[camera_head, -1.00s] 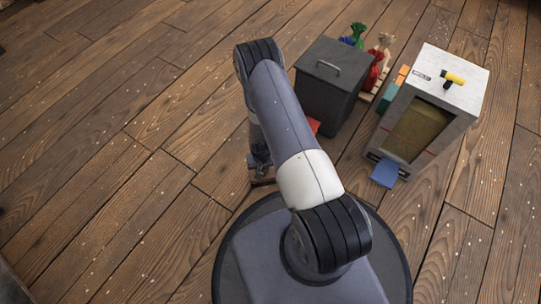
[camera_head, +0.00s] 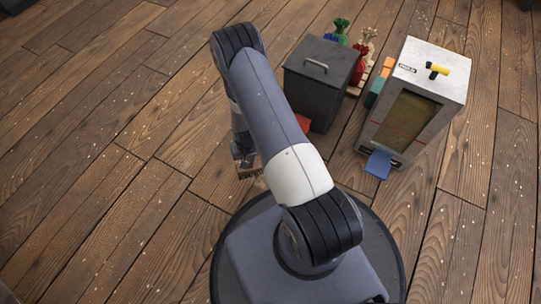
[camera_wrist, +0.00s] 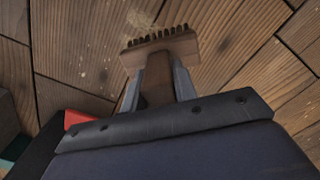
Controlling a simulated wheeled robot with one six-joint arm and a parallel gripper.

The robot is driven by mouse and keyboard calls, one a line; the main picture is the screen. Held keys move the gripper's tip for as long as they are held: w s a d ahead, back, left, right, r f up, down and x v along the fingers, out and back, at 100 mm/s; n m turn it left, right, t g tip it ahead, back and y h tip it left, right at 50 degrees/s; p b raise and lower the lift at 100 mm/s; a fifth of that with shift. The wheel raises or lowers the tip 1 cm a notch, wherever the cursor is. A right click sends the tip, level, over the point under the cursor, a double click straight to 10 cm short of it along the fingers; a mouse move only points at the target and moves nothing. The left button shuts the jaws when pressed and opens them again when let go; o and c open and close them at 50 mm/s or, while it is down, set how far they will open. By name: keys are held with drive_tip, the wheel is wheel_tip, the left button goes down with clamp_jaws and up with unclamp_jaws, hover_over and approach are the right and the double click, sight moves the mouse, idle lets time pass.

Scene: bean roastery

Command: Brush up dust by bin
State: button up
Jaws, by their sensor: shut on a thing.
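My gripper (camera_wrist: 157,80) is shut on a wooden brush (camera_wrist: 160,48) with a row of short dark bristles along its far edge. The brush also shows in the head view (camera_head: 249,172), low over the plank floor and partly hidden behind my arm. A pale patch of dust (camera_wrist: 141,19) lies on the floor just beyond the bristles in the wrist view. I cannot tell whether the bristles touch the floor. A dark grey lidded bin (camera_head: 318,88) with a handle on top stands to the right of my arm.
A red object (camera_head: 302,122) lies at the bin's foot. Tied sacks (camera_head: 361,62) stand behind. Floor at left is clear.

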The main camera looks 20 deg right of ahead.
drive_tip(key=shift+r+p, duration=0.5)
drive_tip(key=shift+r, duration=0.8)
